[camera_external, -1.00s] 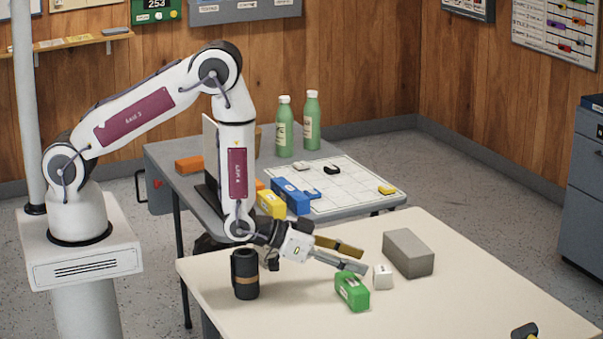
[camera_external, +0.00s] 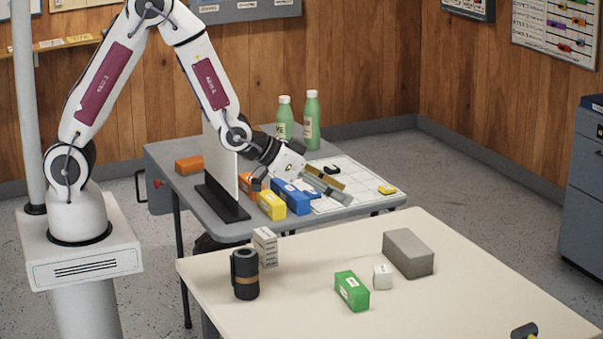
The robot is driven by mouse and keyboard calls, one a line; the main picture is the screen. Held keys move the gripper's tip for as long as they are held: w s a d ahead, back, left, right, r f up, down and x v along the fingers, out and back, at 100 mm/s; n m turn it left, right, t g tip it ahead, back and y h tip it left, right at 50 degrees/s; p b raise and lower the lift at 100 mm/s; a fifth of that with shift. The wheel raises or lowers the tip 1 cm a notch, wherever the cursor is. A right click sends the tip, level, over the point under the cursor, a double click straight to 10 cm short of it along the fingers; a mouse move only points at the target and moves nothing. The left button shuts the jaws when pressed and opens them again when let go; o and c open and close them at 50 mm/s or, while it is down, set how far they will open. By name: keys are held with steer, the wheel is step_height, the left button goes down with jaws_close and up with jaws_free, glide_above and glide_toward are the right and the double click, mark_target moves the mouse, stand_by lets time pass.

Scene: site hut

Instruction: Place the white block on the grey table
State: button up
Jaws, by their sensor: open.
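A small white block (camera_external: 383,277) stands on the cream table, between a green block (camera_external: 351,291) and a larger grey block (camera_external: 408,253). The grey table (camera_external: 166,154) stands behind the cream table, against the wall side. My gripper (camera_external: 346,191) is open with nothing visible between its fingers. It is over the right part of the grey table, above a white gridded sheet (camera_external: 372,179), well apart from the white block. Its exact height above the sheet is hard to tell. It hides part of the sheet.
Blue (camera_external: 291,197), yellow (camera_external: 271,204) and orange blocks (camera_external: 188,165), an upright white panel (camera_external: 223,160) and two green bottles (camera_external: 311,120) stand on the grey table. A black cylinder (camera_external: 245,274) and a white printed box (camera_external: 265,247) stand at the cream table's left.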

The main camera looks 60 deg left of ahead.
steer(key=s+a+r+n+g+y, duration=0.1)
steer(key=s+a+r+g+y, duration=0.15)
steer(key=s+a+r, duration=0.95)
steer(key=s+a+r+n+g, duration=0.1)
steer(key=s+a+r, duration=0.1)
steer(key=s, duration=0.9)
steer(key=s+a+r+n+g, duration=0.1)
steer(key=s+a, duration=0.3)
steer(key=s, duration=0.7)
steer(key=shift+a+r+g+y, duration=0.2)
steer(key=shift+r+g+y, duration=0.15)
steer(key=shift+r, duration=0.25)
steer(key=shift+o, duration=0.5)
